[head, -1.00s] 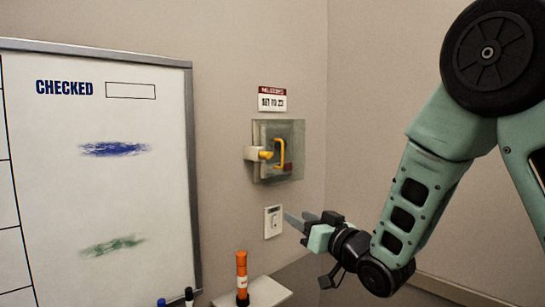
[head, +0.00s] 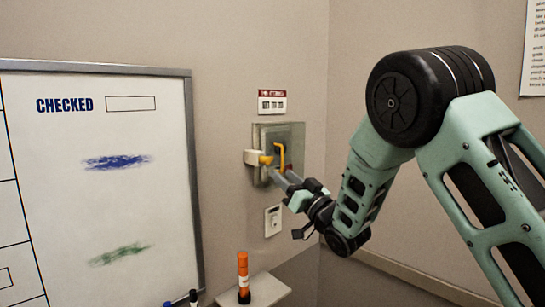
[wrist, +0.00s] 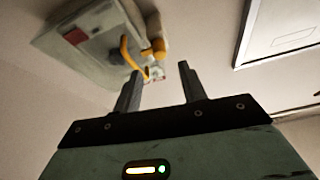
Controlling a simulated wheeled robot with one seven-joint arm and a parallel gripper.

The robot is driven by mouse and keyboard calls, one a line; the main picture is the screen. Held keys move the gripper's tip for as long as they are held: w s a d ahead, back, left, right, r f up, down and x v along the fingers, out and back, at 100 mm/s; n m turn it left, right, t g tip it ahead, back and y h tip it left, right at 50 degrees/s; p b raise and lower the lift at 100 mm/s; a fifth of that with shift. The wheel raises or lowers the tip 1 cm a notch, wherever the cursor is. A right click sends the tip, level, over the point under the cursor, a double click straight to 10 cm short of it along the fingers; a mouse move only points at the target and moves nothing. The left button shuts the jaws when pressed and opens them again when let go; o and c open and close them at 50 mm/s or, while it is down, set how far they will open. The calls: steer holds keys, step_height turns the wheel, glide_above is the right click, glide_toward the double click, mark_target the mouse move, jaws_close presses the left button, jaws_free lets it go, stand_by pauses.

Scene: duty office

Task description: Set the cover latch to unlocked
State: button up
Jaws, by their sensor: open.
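The clear cover box (head: 292,134) is on the wall right of the whiteboard, with a yellow handle (head: 281,156) inside. The latch, a pale block with a yellow knob (head: 265,159), sits on its left side. In the wrist view the box (wrist: 92,38), yellow handle (wrist: 128,52) and yellow knob (wrist: 158,48) show at the upper left. My gripper (head: 276,177) is just below and in front of the latch; its fingers (wrist: 160,88) are apart with nothing between them. The knob appears beyond the fingertips; I cannot tell whether they touch anything.
A sign (head: 272,102) hangs above the box, and a wall switch plate (head: 273,220) is below it. An orange marker (head: 243,275) stands on a small shelf (head: 265,291). The whiteboard (head: 100,190) fills the left, with markers at its lower edge.

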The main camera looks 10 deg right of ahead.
mark_target(269, 162)
steer(key=p+x, duration=0.2)
steer(key=x, duration=0.4)
steer(key=shift+w, duration=0.15)
jaws_close()
